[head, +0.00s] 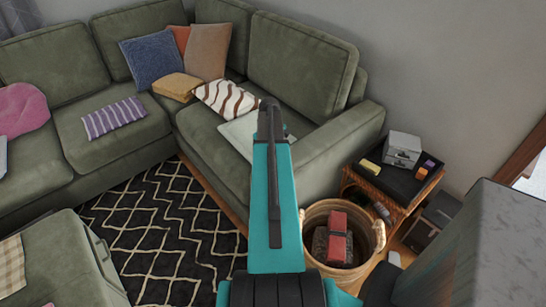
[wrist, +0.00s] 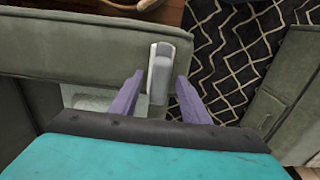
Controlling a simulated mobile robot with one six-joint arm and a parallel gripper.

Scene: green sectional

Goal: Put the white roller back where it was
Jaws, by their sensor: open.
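A small white and grey object, likely the white roller (wrist: 160,68), shows in the wrist view over the inner edge of the green sofa arm. My gripper (wrist: 159,79) is open, its two purple fingers on either side of the object in the picture. I see a gap beside each finger, and cannot tell whether the object lies between them or lower down. In the head view my teal arm reaches toward the right sofa seat and hides the roller and my fingers.
Right of the sofa arm (head: 340,135) stand a wicker basket (head: 313,222) and a side table (head: 371,197) bearing small boxes. A patterned rug (head: 150,225) covers the floor.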

